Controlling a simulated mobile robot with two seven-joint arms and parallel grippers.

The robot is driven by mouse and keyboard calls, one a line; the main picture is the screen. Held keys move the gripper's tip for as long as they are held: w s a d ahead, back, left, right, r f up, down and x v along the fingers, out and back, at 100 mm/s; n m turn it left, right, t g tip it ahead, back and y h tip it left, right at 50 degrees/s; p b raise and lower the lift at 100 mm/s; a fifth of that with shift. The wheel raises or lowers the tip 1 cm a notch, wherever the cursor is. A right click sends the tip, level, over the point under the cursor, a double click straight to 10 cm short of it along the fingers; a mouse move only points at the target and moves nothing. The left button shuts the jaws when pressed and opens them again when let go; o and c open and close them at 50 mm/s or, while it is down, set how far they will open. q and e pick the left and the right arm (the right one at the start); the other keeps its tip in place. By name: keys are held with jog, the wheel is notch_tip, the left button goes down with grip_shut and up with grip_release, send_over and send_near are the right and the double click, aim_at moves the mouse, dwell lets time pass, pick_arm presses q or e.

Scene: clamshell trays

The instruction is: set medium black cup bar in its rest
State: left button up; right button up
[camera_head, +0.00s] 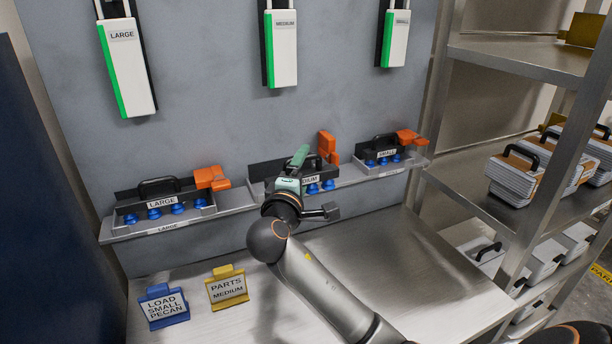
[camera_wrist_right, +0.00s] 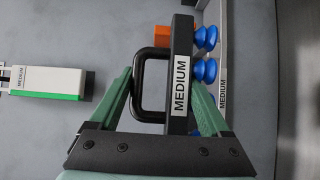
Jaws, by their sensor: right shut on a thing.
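The medium black cup bar (camera_head: 310,180) is at the middle ledge, with its white label and blue cups partly showing beside my right gripper (camera_head: 296,170). In the right wrist view, the bar (camera_wrist_right: 182,60) carries a MEDIUM label, a black loop handle (camera_wrist_right: 152,50) and blue cups. The green fingers of my right gripper (camera_wrist_right: 165,90) lie on either side of it, shut on the bar. Its rest is the middle ledge (camera_head: 346,180), partly hidden by my gripper. I cannot tell whether the bar is fully seated. My left gripper is not in view.
The large bar (camera_head: 162,203) and small bar (camera_head: 386,153) sit on ledges at either side. Orange blocks (camera_head: 328,146) stand by the ledges. Two signs (camera_head: 227,287) are at the bench's left. The steel bench (camera_head: 400,260) is mostly clear; shelving (camera_head: 480,190) stands right.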

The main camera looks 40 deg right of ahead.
jog(key=shift+w+d+f+b, duration=0.15)
jog(key=shift+w+d+b, duration=0.2)
jog(key=shift+w+b, duration=0.8)
jog(key=shift+w+d+f+b, duration=0.1)
jog(key=shift+w+d+b, duration=0.3)
jog(key=shift+w, duration=1.5)
jog(key=shift+w+d+f+b, duration=0.15)
jog(key=shift+w+d+b, duration=0.4)
jog(key=shift+w, duration=1)
jog(key=shift+w+a+f+b, duration=0.15)
jog(key=shift+f+b, duration=0.05)
jog(key=shift+b, duration=0.15)
jog(key=shift+f+b, duration=0.7)
jog(key=shift+f, duration=0.5)
jog(key=o, duration=1.5)
jog(key=shift+f, duration=0.1)
jog(key=shift+a, duration=0.15)
